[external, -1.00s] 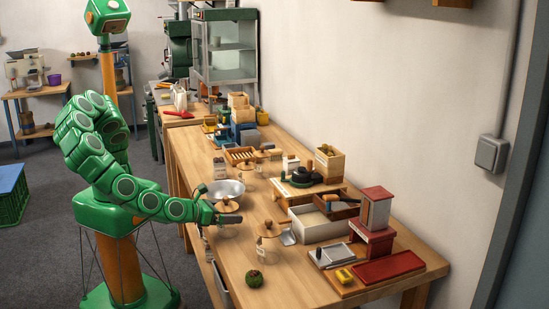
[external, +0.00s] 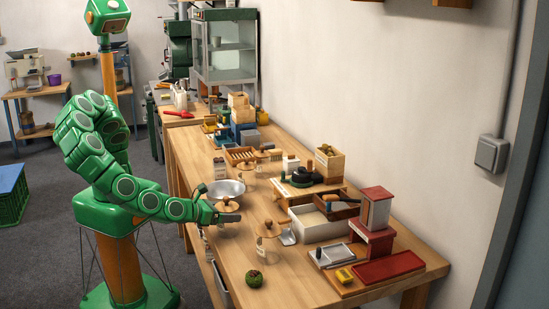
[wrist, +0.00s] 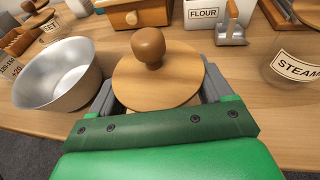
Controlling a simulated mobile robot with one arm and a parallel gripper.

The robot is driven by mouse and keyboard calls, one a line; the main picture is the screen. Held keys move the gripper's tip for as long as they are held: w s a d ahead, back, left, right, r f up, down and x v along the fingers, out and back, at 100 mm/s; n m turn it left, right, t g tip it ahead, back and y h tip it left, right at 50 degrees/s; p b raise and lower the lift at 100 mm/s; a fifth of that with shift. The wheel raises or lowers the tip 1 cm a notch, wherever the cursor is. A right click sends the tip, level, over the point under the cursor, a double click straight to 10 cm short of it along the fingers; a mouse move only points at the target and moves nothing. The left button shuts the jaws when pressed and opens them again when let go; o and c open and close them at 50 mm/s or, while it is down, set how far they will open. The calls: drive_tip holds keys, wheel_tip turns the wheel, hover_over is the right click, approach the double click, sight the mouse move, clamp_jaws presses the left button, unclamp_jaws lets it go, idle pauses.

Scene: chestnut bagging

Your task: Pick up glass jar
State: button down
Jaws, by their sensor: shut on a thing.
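The glass jar in my gripper has a round wooden lid (wrist: 158,82) with a brown knob. In the wrist view the lid sits between my two grey fingers and hides most of the glass below. My gripper (wrist: 158,98) is shut on this jar, one finger on each side. In the external view my gripper (external: 229,217) is at the table's left edge beside the metal bowl, with the lid (external: 227,206) showing just behind it. I cannot tell whether the jar's base touches the table.
A metal bowl (wrist: 60,75) stands close on the left. A glass jar labelled STEAM (wrist: 295,68) is at the right; a lidded jar (external: 268,232) stands nearby. A white FLOUR box (wrist: 205,15) and a metal scoop (wrist: 232,32) are behind. A green-brown ball (external: 254,279) lies near the front.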

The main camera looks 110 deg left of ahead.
drive_tip(key=shift+r, duration=5.05)
